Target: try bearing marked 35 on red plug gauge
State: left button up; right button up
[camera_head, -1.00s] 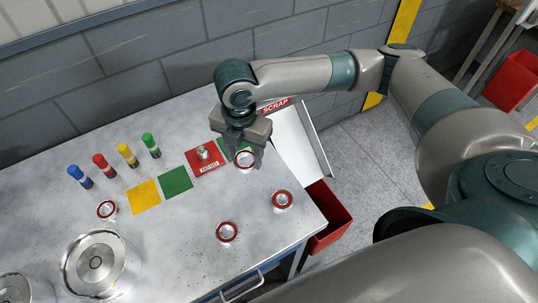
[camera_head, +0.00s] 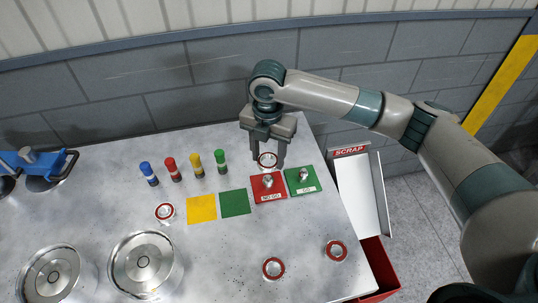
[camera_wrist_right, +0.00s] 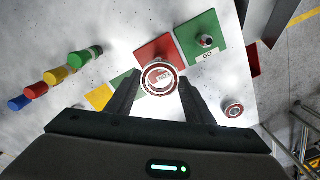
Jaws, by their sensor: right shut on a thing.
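My right gripper (camera_head: 267,155) is shut on a red-rimmed ring bearing (camera_head: 267,161), held above the bench near the back edge of the red plate. The bearing also shows between the fingers in the right wrist view (camera_wrist_right: 160,77); part of the NO GO label shows through its bore. Its marking is too small to read. The red plug gauge (camera_head: 268,181) stands upright and bare on its red NO GO plate (camera_head: 260,191), apart from the bearing in the head view. In the wrist view its plug is hidden. My left gripper is not in view.
The green GO gauge (camera_head: 303,175) stands right of the red one. Other bearings lie on the bench, at left (camera_head: 165,212), front (camera_head: 274,268) and right (camera_head: 336,250). Several coloured markers (camera_head: 197,165) stand left of the gripper. The scrap chute (camera_head: 362,190) is at right.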

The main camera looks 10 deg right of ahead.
jog(key=shift+f, duration=0.1)
jog(key=b, duration=0.5)
send_over(268, 176)
notch_tip(268, 176, down, 4)
jog(key=shift+f, duration=0.65)
jog(key=shift+p, duration=1.05)
dwell(0.9)
jog(key=shift+f, duration=0.5)
dwell(0.8)
jog(key=o, duration=1.8)
